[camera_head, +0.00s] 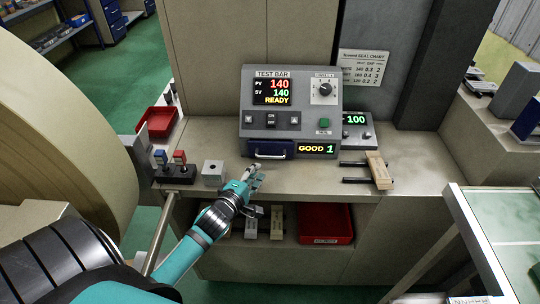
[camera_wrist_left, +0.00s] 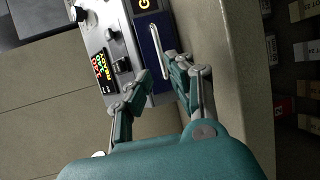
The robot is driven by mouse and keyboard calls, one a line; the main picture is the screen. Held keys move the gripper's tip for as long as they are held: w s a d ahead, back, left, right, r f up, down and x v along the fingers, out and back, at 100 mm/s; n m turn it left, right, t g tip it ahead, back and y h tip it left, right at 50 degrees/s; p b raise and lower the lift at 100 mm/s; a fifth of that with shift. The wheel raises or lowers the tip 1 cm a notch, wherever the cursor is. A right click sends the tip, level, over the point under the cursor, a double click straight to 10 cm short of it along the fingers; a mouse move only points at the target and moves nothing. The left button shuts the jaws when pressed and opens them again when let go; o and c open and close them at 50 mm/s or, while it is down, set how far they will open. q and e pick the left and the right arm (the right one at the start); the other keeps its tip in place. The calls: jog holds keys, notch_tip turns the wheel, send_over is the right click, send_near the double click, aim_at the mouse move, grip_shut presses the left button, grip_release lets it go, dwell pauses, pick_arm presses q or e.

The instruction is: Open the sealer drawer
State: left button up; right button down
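The grey sealer (camera_head: 290,110) stands on the bench with its display lit. Its dark blue drawer (camera_head: 272,146) is at the lower left of its front and looks closed, with a pale bar handle (camera_head: 268,156). In the left wrist view the drawer front (camera_wrist_left: 148,50) and its handle (camera_wrist_left: 155,42) lie just ahead of the fingers. My left gripper (camera_head: 254,171) is open in front of the drawer; in the wrist view its fingertips (camera_wrist_left: 158,70) are apart, near one end of the handle. Contact cannot be told. My right gripper is not in view.
A wooden piece on dark rods (camera_head: 378,170) lies to the right. The bench's front strip is mostly clear.

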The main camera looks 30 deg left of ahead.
aim_at(270, 157)
pick_arm(q)
jog(key=x, duration=1)
jog(key=shift+p, duration=0.3)
grip_shut()
